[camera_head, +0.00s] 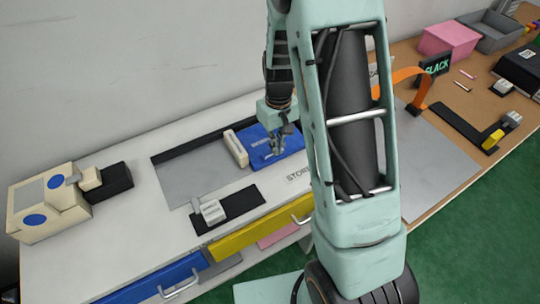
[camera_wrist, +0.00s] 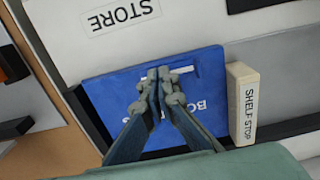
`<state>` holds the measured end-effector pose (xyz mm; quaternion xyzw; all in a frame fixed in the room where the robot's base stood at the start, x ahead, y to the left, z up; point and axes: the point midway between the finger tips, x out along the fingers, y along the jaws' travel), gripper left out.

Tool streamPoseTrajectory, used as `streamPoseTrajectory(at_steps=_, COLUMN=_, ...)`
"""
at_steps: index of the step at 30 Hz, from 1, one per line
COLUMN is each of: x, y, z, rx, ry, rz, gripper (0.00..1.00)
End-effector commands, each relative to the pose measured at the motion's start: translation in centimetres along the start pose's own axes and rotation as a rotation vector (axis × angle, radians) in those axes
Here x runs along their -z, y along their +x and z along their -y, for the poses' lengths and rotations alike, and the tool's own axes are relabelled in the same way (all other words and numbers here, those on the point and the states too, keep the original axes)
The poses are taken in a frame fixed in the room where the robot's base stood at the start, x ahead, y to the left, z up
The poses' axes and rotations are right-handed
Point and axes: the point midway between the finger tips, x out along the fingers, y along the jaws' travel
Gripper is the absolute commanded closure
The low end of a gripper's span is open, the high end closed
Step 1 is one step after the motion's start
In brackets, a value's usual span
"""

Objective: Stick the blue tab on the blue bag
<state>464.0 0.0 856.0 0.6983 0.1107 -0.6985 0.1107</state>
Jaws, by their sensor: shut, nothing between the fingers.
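A flat blue item (camera_head: 262,150), which looks like the blue bag, lies on the white counter at the back. In the wrist view the blue bag (camera_wrist: 104,97) shows white lettering beginning "BO", partly hidden by my fingers. My gripper (camera_head: 279,150) is pointed down over it. In the wrist view my gripper (camera_wrist: 159,72) has its fingertips together over the bag's lettered face, with nothing seen between them. I cannot tell whether the tips touch the bag. No separate blue tab can be made out; blue round spots (camera_head: 35,221) show on a cream box at the left.
A cream block lettered SHELF STOP (camera_wrist: 243,105) stands against the bag's side. The cream box (camera_head: 72,212) stands at the left end. A black-based lever fixture (camera_head: 228,210) sits nearer the front. Blue (camera_head: 150,288) and yellow (camera_head: 240,238) drawer fronts line the counter. A grey panel (camera_head: 186,178) is bare.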

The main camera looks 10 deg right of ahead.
Motion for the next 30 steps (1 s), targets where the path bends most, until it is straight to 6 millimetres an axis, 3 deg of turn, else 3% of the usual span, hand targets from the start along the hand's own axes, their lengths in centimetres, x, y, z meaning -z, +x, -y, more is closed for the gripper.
streamPoseTrajectory(at_steps=17, x=0.0, y=0.1, z=0.0, rx=0.000, ry=0.000, rz=0.000, gripper=1.00)
streamPoseTrajectory(at_steps=30, x=0.0, y=-3.3, z=0.0, rx=0.000, ry=0.001, rz=-0.001, gripper=1.00)
